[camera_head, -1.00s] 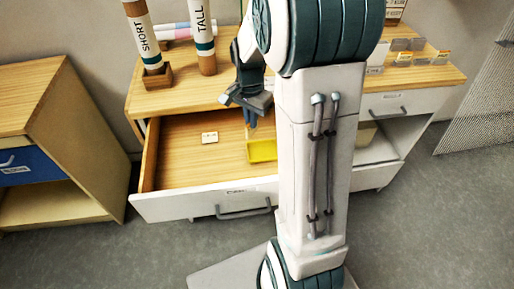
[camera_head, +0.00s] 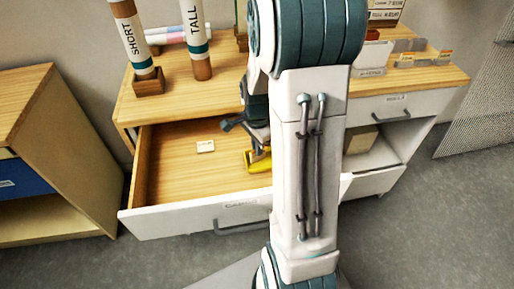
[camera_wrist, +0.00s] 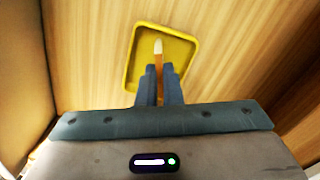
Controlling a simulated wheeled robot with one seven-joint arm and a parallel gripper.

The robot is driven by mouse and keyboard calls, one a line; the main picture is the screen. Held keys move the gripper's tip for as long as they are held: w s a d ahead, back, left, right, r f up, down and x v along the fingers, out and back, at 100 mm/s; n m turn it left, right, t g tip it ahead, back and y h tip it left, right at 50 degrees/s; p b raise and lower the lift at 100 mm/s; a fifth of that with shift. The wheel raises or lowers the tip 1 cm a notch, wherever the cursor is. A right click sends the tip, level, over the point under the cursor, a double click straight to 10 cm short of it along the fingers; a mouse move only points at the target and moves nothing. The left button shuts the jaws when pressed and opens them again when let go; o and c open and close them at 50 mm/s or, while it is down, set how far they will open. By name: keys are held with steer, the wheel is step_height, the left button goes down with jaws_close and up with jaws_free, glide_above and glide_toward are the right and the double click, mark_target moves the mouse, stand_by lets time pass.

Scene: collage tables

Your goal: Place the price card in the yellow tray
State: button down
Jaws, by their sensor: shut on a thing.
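The yellow tray (camera_head: 262,167) lies inside the open drawer, partly hidden by my arm in the head view. In the wrist view the tray (camera_wrist: 182,46) is a shallow rectangle with a raised rim, ahead of my fingertips. My gripper (camera_wrist: 160,77) is shut on a narrow orange and white thing, which looks like the price card (camera_wrist: 158,52) seen nearly edge-on. Its pale end shows over the tray floor. I cannot tell whether it touches the tray. In the head view my gripper (camera_head: 258,147) is low in the drawer at the tray.
The SHORT (camera_head: 133,38) and TALL (camera_head: 195,32) tubes stand on the cabinet top. Small cards in holders (camera_head: 405,60) stand at the right.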

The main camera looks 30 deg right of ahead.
steer(key=shift+f, duration=0.3)
steer(key=shift+f, duration=0.2)
steer(key=c, duration=1.6)
jaws_free()
steer(key=shift+r, duration=0.1)
step_height(320, 180, up, 12)
steer(key=p, duration=0.1)
steer(key=s+a+r+n, duration=0.1)
steer(key=s+a+n, duration=0.2)
steer(key=s+n, duration=0.1)
steer(key=s+a+r+n+t, duration=0.1)
steer(key=s+a+n, duration=0.3)
steer(key=n, duration=0.3)
steer(key=s+a+r+n+t, duration=0.1)
steer(key=s+a+n, duration=0.3)
steer(key=n, duration=0.1)
steer(key=shift+s+r+n, duration=0.2)
steer(key=shift+r+n, duration=0.1)
steer(key=shift+n, duration=0.1)
